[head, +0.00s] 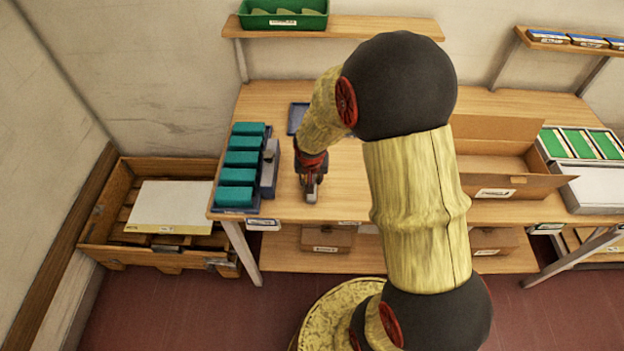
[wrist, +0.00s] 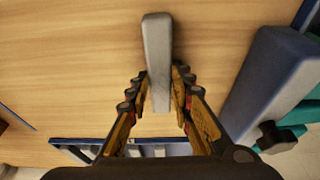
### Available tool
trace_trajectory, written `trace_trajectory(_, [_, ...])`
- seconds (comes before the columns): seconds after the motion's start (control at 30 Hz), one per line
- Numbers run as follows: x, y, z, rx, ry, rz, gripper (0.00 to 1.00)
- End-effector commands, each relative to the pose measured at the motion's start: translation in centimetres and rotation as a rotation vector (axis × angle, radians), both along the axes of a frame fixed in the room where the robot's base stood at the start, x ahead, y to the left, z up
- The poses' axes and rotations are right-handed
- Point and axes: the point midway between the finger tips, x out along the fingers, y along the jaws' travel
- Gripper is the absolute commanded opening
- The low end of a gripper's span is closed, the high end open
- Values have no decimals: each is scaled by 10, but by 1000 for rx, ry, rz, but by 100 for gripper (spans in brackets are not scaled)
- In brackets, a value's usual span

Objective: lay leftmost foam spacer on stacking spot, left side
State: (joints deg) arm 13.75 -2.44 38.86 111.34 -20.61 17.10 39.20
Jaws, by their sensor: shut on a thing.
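My gripper (head: 311,186) points down over the table, right of the blue rack. It is shut on a slim grey bar, apparently a foam spacer, which shows between the fingers in the wrist view (wrist: 158,62). In the head view the bar is mostly covered by the gripper. Whether it touches the tabletop I cannot tell.
A blue rack (head: 238,210) with several teal blocks (head: 240,160) and a grey side piece (head: 269,165) stands left of my gripper. An open cardboard box (head: 494,182) is at the right. A shelf (head: 345,26) with a green bin (head: 284,19) hangs behind. Bare wood lies around the gripper.

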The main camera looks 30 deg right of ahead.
Motion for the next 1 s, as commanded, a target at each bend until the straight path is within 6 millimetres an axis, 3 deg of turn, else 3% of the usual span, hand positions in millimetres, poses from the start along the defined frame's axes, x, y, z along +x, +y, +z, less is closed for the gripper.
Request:
trace_trajectory(0.17, [0, 0, -5, 0, 0, 0, 10])
trace_trajectory(0.2, [0, 0, -4, 0, 0, 0, 23])
trace_trajectory(0.5, [0, 0, -3, 0, 0, 0, 40])
trace_trajectory(0.87, [0, 0, -1, 0, 0, 0, 40])
trace_trajectory(1.0, [-2, 2, 15, -1, -4, 0, 40])
